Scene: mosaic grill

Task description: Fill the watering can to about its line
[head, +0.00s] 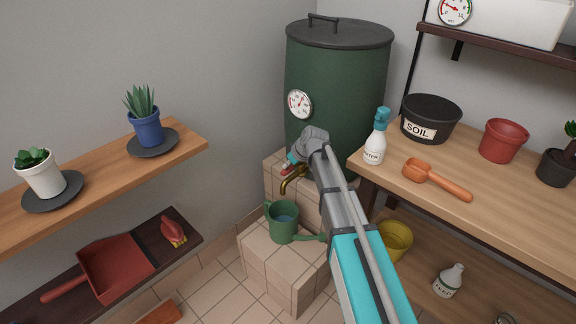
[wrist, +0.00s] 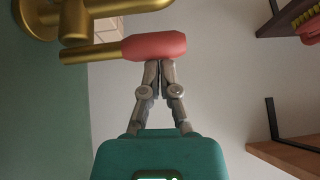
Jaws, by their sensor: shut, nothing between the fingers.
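The green watering can (head: 281,233) stands upright on a tiled block below the brass tap (head: 293,181). Bluish water shows inside the can; I cannot make out its line. The tap comes from the dark green barrel (head: 330,75), and its red-handled lever (wrist: 155,47) lies sideways across the wrist view. My gripper (wrist: 159,63) has its fingertips together right at the red handle, seeming to touch its side, with nothing between them. In the head view my gripper (head: 293,161) is beside the tap, partly hidden by my wrist. I cannot make out a stream of water.
A wooden bench (head: 500,210) at right holds a spray bottle (head: 375,145), a soil tub (head: 430,118), an orange scoop (head: 437,180) and pots. A yellow bucket (head: 396,240) is underneath. A shelf (head: 100,188) with two potted plants is at left.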

